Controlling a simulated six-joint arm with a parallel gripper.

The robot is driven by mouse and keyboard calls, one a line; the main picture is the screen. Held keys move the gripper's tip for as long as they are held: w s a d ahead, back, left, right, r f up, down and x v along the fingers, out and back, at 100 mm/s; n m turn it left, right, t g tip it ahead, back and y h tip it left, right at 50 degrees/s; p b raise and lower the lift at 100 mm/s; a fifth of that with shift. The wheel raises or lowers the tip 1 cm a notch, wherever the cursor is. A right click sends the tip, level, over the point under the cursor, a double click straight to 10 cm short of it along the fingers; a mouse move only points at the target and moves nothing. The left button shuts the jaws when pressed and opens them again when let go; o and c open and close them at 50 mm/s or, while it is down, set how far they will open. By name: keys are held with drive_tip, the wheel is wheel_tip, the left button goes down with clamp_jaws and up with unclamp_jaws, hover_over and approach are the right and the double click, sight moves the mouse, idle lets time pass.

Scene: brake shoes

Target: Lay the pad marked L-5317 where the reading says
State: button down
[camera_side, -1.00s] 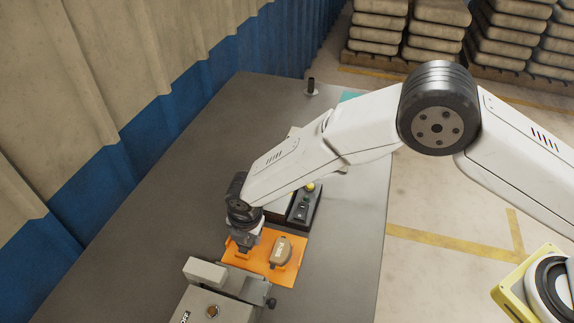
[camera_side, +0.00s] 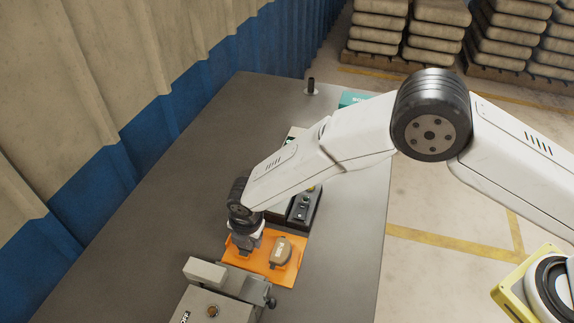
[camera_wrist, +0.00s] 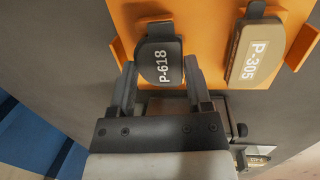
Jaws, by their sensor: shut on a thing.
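My gripper (camera_wrist: 159,68) is shut on a dark pad (camera_wrist: 165,52) with P-618 in white, one finger at each side of its near end. The pad is over the orange tray (camera_wrist: 205,12); I cannot tell whether it touches it. A tan pad (camera_wrist: 256,50) marked P-305 lies on the tray to the right. In the side view my gripper (camera_side: 243,250) is low over the tray's left part (camera_side: 262,268), beside the tan pad (camera_side: 281,251); the dark pad is hard to make out there. I see no L-5317 mark in either view.
A grey fixture (camera_side: 205,272) stands just in front of the tray. A black box (camera_side: 302,212) with buttons sits behind it, partly under my arm. A short dark post (camera_side: 311,86) and a teal object (camera_side: 352,98) are farther back. The left side of the table (camera_side: 170,190) is clear.

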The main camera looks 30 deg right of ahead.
drive_tip(key=shift+f, duration=0.2)
unclamp_jaws()
drive_tip(key=shift+r, duration=0.1)
drive_tip(key=shift+s+r, duration=0.2)
drive_tip(key=shift+r, duration=1.05)
drive_tip(key=shift+s+r, duration=0.25)
drive_tip(key=shift+r, duration=0.95)
drive_tip(key=shift+s+r, duration=0.2)
drive_tip(key=shift+r, duration=1.05)
